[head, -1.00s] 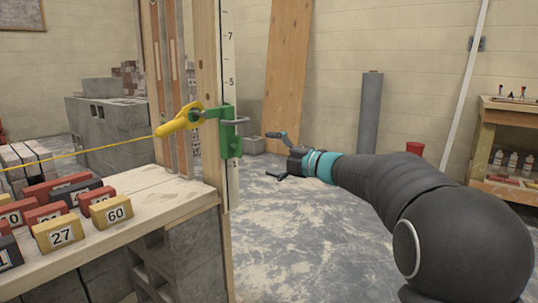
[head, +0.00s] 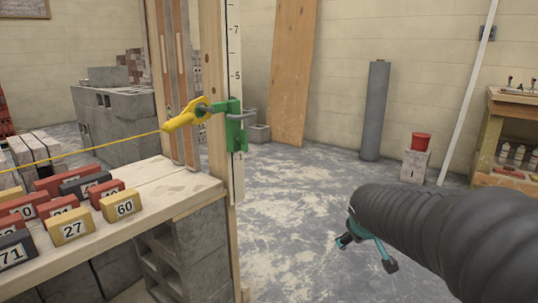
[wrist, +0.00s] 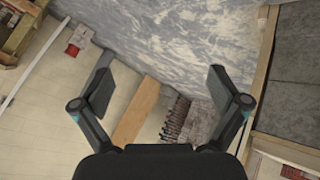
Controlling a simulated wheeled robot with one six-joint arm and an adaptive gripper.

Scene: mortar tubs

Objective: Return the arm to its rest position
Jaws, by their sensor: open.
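My gripper (head: 367,252) is at the lower right of the head view, low over the open floor, with my dark ribbed arm reaching in from the right edge. In the wrist view my gripper (wrist: 158,95) shows two dark fingers spread wide, with nothing between them. It touches nothing that I can see. Part of the gripper is hidden behind my arm in the head view.
A plank bench (head: 165,205) with numbered blocks stands at left. Beside it is a wooden post with a green clamp (head: 234,125), a yellow line holder (head: 186,116) and a taut yellow line. The mid floor is clear.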

